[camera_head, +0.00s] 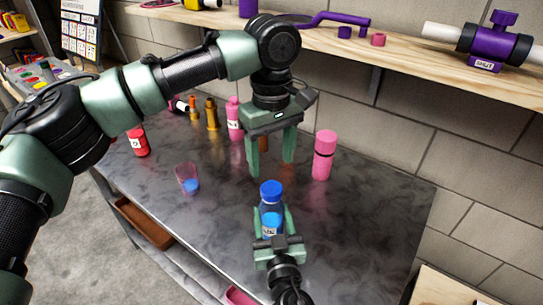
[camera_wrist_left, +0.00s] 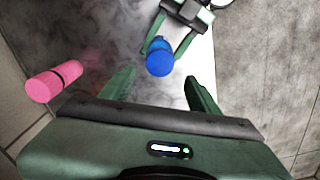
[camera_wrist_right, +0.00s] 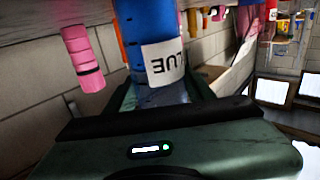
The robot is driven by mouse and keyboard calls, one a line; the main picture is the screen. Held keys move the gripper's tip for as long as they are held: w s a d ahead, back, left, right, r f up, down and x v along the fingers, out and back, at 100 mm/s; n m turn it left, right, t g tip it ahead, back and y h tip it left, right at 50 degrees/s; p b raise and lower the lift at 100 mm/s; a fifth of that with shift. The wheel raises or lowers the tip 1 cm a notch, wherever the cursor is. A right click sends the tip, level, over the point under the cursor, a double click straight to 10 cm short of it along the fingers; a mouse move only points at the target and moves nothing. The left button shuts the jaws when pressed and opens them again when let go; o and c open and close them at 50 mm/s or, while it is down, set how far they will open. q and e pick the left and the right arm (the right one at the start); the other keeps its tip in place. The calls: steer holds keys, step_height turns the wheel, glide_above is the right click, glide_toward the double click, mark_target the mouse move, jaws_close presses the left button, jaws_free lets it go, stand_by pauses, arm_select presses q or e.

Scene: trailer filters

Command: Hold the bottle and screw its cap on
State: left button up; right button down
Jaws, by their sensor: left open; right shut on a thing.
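A blue bottle (camera_head: 271,222) with a white label stands upright near the front of the dark table. Its blue cap (camera_head: 271,190) sits on its top; whether it is tight cannot be told. My right gripper (camera_head: 272,228) is shut around the bottle's body. The bottle fills the middle of the right wrist view (camera_wrist_right: 150,35). My left gripper (camera_head: 271,172) is open and empty, fingers down, above and behind the cap. In the left wrist view the cap (camera_wrist_left: 159,58) lies beyond the open fingertips of the left gripper (camera_wrist_left: 160,82), apart from them.
A pink bottle (camera_head: 324,156) stands right of my left gripper; another pink bottle (camera_head: 234,119) stands behind it. A tipped clear cup (camera_head: 187,178) with something blue and a red bottle (camera_head: 138,141) are at the left. A wooden shelf (camera_head: 400,52) runs above the back.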

mark_target(272, 188)
arm_select(q)
step_height(272, 188, down, 8)
steer(key=shift+f, duration=0.1)
stand_by(0.4)
